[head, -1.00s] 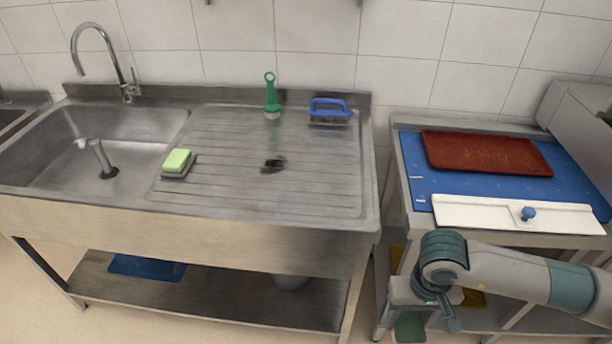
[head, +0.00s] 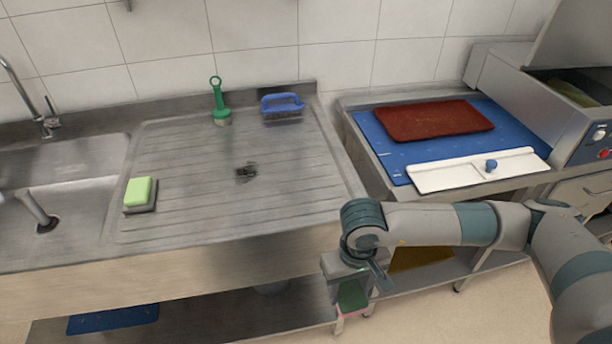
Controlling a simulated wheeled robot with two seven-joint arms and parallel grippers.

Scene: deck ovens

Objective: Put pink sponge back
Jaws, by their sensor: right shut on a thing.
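My right gripper (head: 352,300) hangs in front of the sink unit's right front corner, below the drainboard's level. It is shut on the pink sponge (head: 352,294), which shows mostly as a dark green face with a little pink at its lower edge. The arm and gripper body hide part of it. A light green sponge (head: 139,192) on a dark base lies on the left of the ribbed drainboard (head: 210,228), beside the basin. My left gripper is not in view.
A green-handled brush (head: 219,104) and a blue-handled brush (head: 282,104) stand at the drainboard's back. A dark smudge (head: 246,172) marks its middle; the surrounding ribs are clear. On the right table lie a red tray (head: 434,120), blue mat (head: 395,155) and white board (head: 470,171).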

